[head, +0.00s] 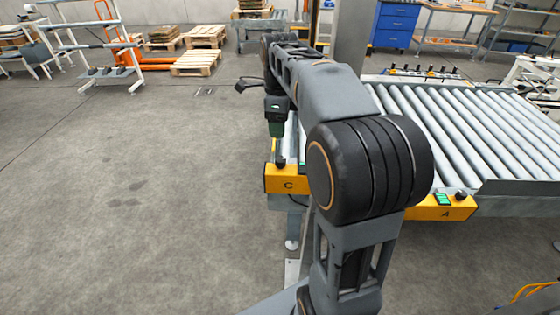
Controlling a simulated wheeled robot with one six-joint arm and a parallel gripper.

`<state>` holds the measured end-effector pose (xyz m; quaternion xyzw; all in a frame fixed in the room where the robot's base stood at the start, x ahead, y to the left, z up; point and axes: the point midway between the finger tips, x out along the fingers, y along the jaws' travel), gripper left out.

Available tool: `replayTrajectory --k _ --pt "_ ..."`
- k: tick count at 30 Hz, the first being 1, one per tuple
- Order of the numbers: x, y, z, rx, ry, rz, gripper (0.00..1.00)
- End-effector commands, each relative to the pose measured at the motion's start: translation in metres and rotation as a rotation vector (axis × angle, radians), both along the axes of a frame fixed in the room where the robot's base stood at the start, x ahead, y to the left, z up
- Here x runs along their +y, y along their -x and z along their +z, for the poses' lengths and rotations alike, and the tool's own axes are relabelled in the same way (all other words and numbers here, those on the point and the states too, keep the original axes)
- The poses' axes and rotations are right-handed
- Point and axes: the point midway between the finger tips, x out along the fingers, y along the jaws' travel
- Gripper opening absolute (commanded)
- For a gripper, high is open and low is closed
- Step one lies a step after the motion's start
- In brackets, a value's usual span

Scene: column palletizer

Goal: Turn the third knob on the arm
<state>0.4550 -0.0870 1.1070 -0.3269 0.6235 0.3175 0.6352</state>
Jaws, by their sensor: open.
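A yellow bar (287,181) marked "C" lies at the near left end of the roller conveyor, with a dark knob (280,161) on its top. A second yellow bar (440,210) marked "A" has a black knob (461,195) beside a green display (444,199). Farther back, a row of several small dark knobs (420,71) lies along the conveyor's far edge; I cannot tell which is the third. My gripper (277,134) points down above the "C" bar, close to its knob. Its fingers are too small to make out, and contact is unclear. My arm hides part of the bars.
The roller conveyor (470,120) fills the right side. The grey floor at left is clear. Wooden pallets (198,62), an orange pallet jack (150,58), a white rack (92,45) and a blue drawer cabinet (395,23) stand farther back.

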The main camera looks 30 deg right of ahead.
Motion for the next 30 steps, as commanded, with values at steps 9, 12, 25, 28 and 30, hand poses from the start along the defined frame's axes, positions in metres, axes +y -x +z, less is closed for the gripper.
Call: replayTrajectory --k 9,12,25,28,30 --pt "-0.009 -0.009 -0.02 0.026 -0.007 -0.175 0.61" --pt "-0.008 -0.009 -0.038 0.026 -0.007 -0.175 0.61" --pt "-0.008 -0.009 -0.114 0.024 -0.007 -0.172 0.61" --pt "-0.008 -0.009 -0.124 0.023 -0.007 -0.171 0.61" --pt "-0.008 -0.009 -0.13 0.022 -0.006 -0.171 0.61"
